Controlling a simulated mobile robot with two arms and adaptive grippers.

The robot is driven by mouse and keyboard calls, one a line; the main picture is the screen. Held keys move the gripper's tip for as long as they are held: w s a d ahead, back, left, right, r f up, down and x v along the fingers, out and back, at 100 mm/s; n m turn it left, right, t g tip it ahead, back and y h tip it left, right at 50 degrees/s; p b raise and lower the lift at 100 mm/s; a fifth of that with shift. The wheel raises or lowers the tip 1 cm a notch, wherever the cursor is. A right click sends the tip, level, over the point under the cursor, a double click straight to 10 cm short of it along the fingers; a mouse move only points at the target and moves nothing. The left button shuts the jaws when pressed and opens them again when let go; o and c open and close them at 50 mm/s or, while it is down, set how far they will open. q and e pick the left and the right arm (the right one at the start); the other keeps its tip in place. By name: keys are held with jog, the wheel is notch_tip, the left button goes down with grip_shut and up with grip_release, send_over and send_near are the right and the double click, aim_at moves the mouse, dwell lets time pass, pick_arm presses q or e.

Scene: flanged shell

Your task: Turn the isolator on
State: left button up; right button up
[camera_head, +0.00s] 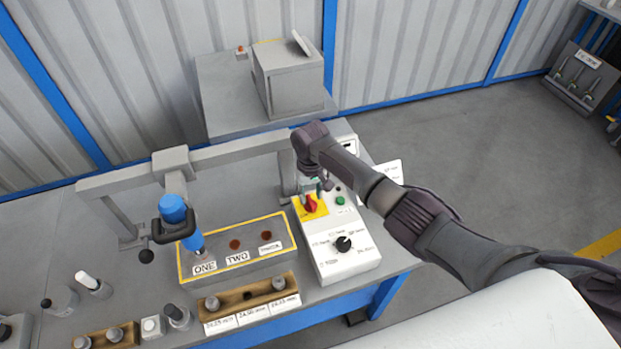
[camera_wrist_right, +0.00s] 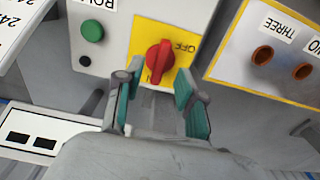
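The isolator is a red rotary knob (camera_head: 310,203) on a yellow plate, on the upper left of a white control box (camera_head: 343,262). In the right wrist view the red knob (camera_wrist_right: 159,61) sits on the yellow plate, its handle close to upright in the picture, with "OFF" lettering to its right and other lettering partly hidden below. My right gripper (camera_wrist_right: 152,90) is open, its teal-padded fingers spread either side of the knob's near end, and I see no contact. In the head view my right gripper (camera_head: 315,186) is over the knob. My left gripper is not in view.
A green button (camera_head: 340,200) and a black selector (camera_head: 343,243) are on the same box. Left of it stand a yellow-edged tray (camera_head: 237,258) labelled ONE, TWO, THREE and a blue tool (camera_head: 180,222). A grey frame (camera_head: 230,151) runs behind them.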

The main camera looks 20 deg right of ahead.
aim_at(311, 201)
notch_tip(311, 201, up, 9)
jog(key=shift+f, duration=0.1)
dwell(0.6)
